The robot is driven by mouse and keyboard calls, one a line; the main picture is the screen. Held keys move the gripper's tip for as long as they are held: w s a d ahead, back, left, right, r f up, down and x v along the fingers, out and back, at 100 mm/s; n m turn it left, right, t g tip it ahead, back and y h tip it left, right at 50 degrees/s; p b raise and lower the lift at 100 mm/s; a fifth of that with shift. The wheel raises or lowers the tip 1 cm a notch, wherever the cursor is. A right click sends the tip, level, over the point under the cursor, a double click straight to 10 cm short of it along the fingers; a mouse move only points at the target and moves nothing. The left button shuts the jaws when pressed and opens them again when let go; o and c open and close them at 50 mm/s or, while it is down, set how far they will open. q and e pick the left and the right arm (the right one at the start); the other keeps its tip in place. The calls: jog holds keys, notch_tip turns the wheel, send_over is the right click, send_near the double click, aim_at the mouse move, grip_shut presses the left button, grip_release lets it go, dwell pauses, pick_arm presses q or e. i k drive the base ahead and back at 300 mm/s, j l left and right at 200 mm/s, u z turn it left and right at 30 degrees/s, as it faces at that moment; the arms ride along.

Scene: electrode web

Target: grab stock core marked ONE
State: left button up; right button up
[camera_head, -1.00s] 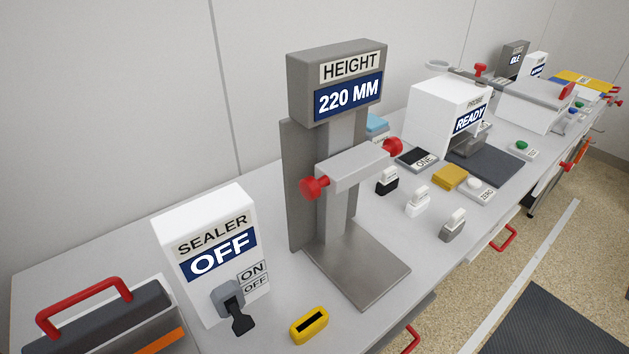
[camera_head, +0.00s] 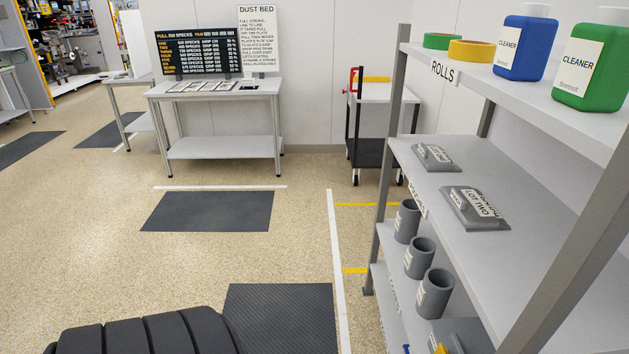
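Three grey hollow cylinders stand in a row on a lower shelf of the rack at right: a far one (camera_head: 407,221), a middle one (camera_head: 420,258) and a near one (camera_head: 434,293). They look like cores and carry pale labels that I cannot read from here, so I cannot tell which is marked ONE. Neither of my grippers shows in the head view.
The shelf rack (camera_head: 402,115) fills the right side, with grey blocks, one marked LOT TWO (camera_head: 475,207), tape rolls (camera_head: 471,50) and cleaner bottles (camera_head: 525,47). A cart (camera_head: 383,92) and a table (camera_head: 215,92) stand behind. Floor at centre left is clear.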

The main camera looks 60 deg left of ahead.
aim_at(419, 257)
jog(key=k+j+u, duration=0.1)
jog(key=u, duration=0.4)
jog(key=j+u, duration=0.15)
jog(key=u, duration=0.35)
jog(key=i+j+z, duration=0.65)
jog(key=j, duration=0.25)
jog(key=i+j+z, duration=0.15)
jog(key=j+z, duration=0.2)
jog(key=j, duration=0.2)
jog(key=i+j+z, duration=0.15)
jog(key=j+z, duration=0.15)
jog(key=j, duration=0.3)
jog(key=j+z, duration=0.35)
jog(key=j, duration=0.25)
jog(key=j+z, duration=0.35)
jog(key=j, duration=0.3)
jog(key=i+j, duration=0.4)
jog(key=i, duration=0.1)
